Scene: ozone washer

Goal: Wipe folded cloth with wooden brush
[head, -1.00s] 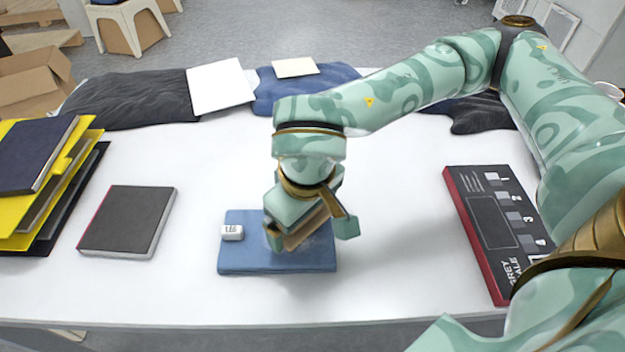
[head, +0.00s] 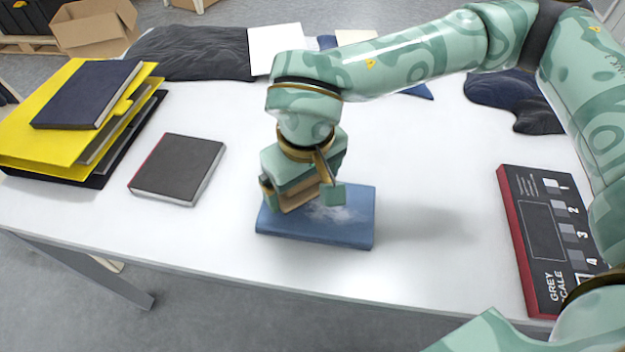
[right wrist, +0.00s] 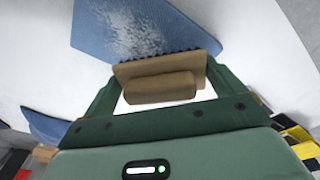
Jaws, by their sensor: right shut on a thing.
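A blue folded cloth (head: 330,230) lies flat on the white table, with a whitish powdery patch on top. It also shows in the right wrist view (right wrist: 100,35), patch included. My right gripper (head: 300,197) is over the cloth's left part, shut on the wooden brush (head: 297,196). In the right wrist view the brush's tan block and handle (right wrist: 160,87) sit between the fingers, dark bristles facing the cloth near its edge. I cannot tell whether the bristles touch it. The gripper hides the cloth's back left part. My left gripper is not in view.
A dark book (head: 178,168) lies left of the cloth, and yellow folders (head: 40,140) with a navy book (head: 88,93) lie farther left. A grey scale box (head: 535,220) lies at the right. Dark fabrics (head: 190,55) lie along the back. Bare table surrounds the cloth.

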